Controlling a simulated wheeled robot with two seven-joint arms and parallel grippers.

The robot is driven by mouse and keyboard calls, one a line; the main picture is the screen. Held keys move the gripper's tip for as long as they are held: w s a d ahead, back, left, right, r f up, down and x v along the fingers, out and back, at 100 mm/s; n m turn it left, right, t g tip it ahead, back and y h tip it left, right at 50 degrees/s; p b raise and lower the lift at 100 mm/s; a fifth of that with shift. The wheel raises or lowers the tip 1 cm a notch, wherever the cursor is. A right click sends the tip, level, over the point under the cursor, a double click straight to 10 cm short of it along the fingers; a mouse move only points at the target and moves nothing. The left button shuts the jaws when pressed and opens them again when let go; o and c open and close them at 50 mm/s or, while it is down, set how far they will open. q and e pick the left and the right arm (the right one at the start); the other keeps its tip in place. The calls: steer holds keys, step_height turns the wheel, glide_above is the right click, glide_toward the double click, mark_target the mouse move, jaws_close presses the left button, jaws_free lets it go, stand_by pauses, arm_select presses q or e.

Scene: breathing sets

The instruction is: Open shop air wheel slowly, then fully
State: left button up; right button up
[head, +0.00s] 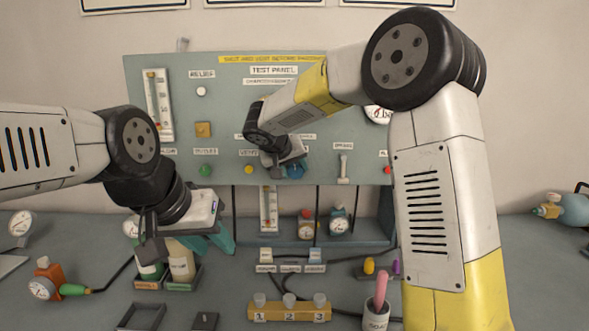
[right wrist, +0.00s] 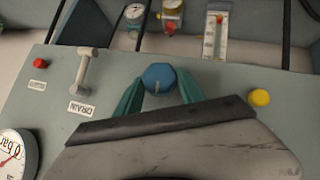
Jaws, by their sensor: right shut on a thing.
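A blue round wheel (right wrist: 158,77) sits on the grey-green test panel (head: 225,125), low in its middle. In the right wrist view the panel appears upside down and the wheel lies between the two teal fingers of my right gripper (right wrist: 161,92), which is shut on it. In the head view the wheel (head: 295,172) shows only partly below my right gripper. Its label is hidden. My left gripper (head: 212,243) hangs over the bench at the left, with teal fingers near two bottles; its finger gap is not clear.
A yellow knob (right wrist: 260,97) and a lever marked DRAIN (right wrist: 84,72) flank the wheel. A dial gauge (right wrist: 15,155) is on the panel. On the bench are bottles (head: 181,262), a numbered yellow block (head: 290,311) and a cup with a pink item (head: 377,310).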

steer(key=h, duration=0.1)
steer(key=n+h, duration=0.1)
steer(key=a+n+h, duration=0.1)
steer(key=shift+f+t+h, duration=0.25)
steer(key=shift+t+h, duration=0.15)
steer(key=n+h, duration=0.1)
steer(key=n+t+h, duration=0.1)
steer(key=n+h, duration=0.1)
steer(key=shift+f+h, duration=0.25)
steer(key=shift+h, duration=0.05)
steer(key=shift+t, duration=0.3)
steer(key=o, duration=1.4)
steer(key=shift+c, duration=0.2)
steer(key=v, duration=0.7)
steer(key=shift+s+a, duration=0.3)
stand_by(3.8)
